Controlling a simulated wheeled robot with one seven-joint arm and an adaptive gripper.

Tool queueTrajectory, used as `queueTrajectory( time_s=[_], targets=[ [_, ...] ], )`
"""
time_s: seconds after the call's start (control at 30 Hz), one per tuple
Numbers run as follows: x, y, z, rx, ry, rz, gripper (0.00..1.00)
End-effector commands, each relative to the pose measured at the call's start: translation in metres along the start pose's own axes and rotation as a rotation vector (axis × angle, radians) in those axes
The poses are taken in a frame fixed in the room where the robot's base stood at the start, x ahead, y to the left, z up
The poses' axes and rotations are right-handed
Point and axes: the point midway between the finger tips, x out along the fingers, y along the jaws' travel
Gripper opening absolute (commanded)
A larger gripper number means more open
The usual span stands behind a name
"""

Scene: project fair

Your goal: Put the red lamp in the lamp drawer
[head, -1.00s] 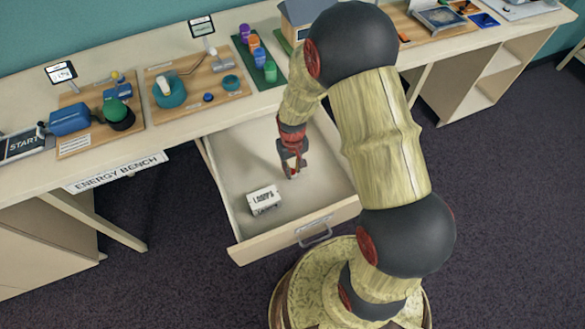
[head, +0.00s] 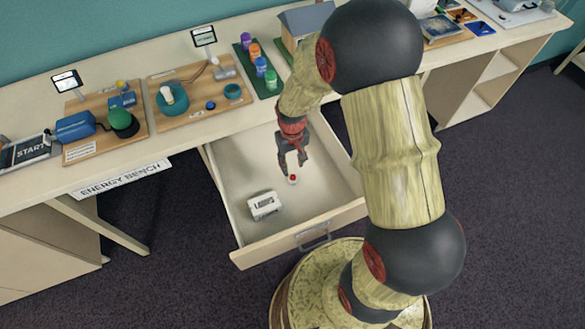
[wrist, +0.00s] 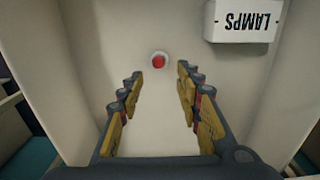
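The red lamp (head: 293,179) is a small red bulb with a pale rim. It rests on the floor of the open drawer (head: 230,168), and it also shows in the wrist view (wrist: 159,61). My gripper (head: 291,170) is inside the drawer's outline, above the lamp. In the wrist view my gripper (wrist: 158,78) is open, with its two fingers spread and nothing between them. The lamp lies just beyond the fingertips, apart from them. A white block marked LAMPS (head: 264,205) sits in the drawer's front left part, and in the wrist view it shows at the upper right (wrist: 243,20).
The energy bench (head: 180,134) runs above the drawer. It carries wooden boards with a blue box (head: 76,126), a teal bowl (head: 171,103) and a green tray of coloured jars (head: 261,68). The drawer walls surround my gripper. The drawer floor is otherwise clear.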

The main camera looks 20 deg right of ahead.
Motion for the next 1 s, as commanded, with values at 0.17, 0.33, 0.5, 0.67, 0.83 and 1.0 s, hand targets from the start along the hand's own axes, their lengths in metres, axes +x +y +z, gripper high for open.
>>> queueTrajectory(
  time_s=[0.17, 0.33, 0.5, 0.67, 0.83, 1.0],
  targets=[
    [-0.031, 0.000, 0.000, 0.000, 0.000, 0.000, 0.35],
    [-0.045, 0.000, 0.000, 0.000, 0.001, 0.000, 0.35],
    [-0.083, -0.003, 0.001, -0.001, 0.043, 0.002, 0.35],
    [-0.164, -0.009, 0.017, -0.002, 0.142, 0.006, 0.35],
    [-0.244, -0.016, 0.055, -0.001, 0.255, 0.006, 0.35],
    [-0.303, -0.022, 0.107, -0.002, 0.365, 0.003, 0.35]
  ],
)
